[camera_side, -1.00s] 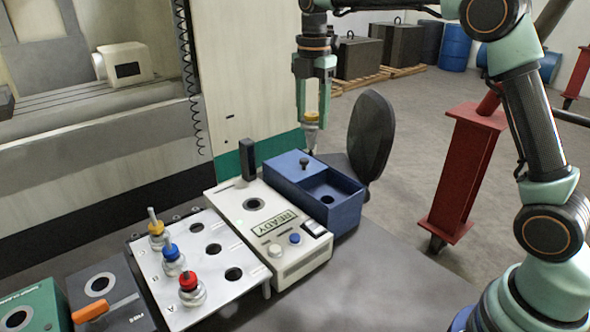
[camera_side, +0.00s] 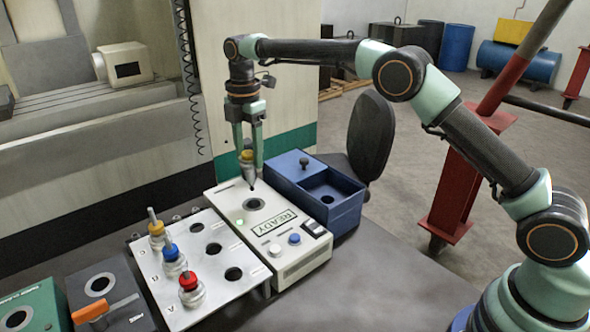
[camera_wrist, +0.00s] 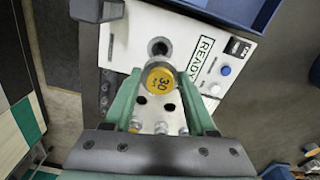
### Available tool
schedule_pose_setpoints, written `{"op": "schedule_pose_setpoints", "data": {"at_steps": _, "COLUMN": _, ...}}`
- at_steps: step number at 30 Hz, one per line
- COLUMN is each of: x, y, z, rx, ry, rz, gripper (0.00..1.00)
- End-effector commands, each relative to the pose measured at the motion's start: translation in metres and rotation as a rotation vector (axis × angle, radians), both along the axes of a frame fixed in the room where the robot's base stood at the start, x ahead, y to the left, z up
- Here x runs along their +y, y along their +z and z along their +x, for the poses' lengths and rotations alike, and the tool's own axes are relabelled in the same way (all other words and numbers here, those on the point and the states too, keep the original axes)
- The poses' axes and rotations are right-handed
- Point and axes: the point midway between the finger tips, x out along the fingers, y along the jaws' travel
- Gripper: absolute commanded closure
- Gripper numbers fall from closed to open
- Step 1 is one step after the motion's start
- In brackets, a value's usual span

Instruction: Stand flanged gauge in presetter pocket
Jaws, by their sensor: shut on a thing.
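My gripper (camera_side: 248,160) is shut on the flanged gauge (camera_side: 248,173), which has a yellow band and a tapered tip pointing down. In the wrist view the gauge's yellow top (camera_wrist: 161,79) reads "30" and sits between the green fingers. The presetter (camera_side: 285,258) is a white box with a "READY" panel. Its round dark pocket (camera_side: 257,204) is just below and slightly right of the gauge tip in the side view. The tip looks to be above the surface, apart from it. In the wrist view the pocket (camera_wrist: 159,47) shows beyond the gauge top.
A blue box (camera_side: 338,208) stands right of the presetter. A white rack plate (camera_side: 215,262) on the left holds yellow, blue and red-topped tools (camera_side: 190,284) beside empty holes. A dark block with an orange handle (camera_side: 105,308) lies further left. Bare table is at the front right.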

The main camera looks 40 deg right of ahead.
Motion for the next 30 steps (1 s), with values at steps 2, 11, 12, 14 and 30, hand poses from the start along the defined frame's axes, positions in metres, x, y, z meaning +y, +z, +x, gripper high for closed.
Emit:
{"op": "schedule_pose_setpoints", "data": {"at_steps": 2, "x": 0.000, "y": -0.006, "z": 0.000, "rx": -0.001, "ry": 0.000, "rz": 0.000, "gripper": 1.00}}
{"op": "schedule_pose_setpoints", "data": {"at_steps": 11, "x": 0.000, "y": -0.030, "z": 0.000, "rx": -0.001, "ry": 0.000, "rz": 0.000, "gripper": 1.00}}
{"op": "schedule_pose_setpoints", "data": {"at_steps": 12, "x": 0.000, "y": -0.033, "z": 0.000, "rx": -0.001, "ry": 0.000, "rz": 0.000, "gripper": 1.00}}
{"op": "schedule_pose_setpoints", "data": {"at_steps": 14, "x": 0.000, "y": -0.038, "z": 0.000, "rx": -0.001, "ry": 0.000, "rz": 0.000, "gripper": 1.00}}
{"op": "schedule_pose_setpoints", "data": {"at_steps": 30, "x": 0.000, "y": -0.081, "z": 0.000, "rx": 0.000, "ry": 0.000, "rz": 0.000, "gripper": 1.00}}
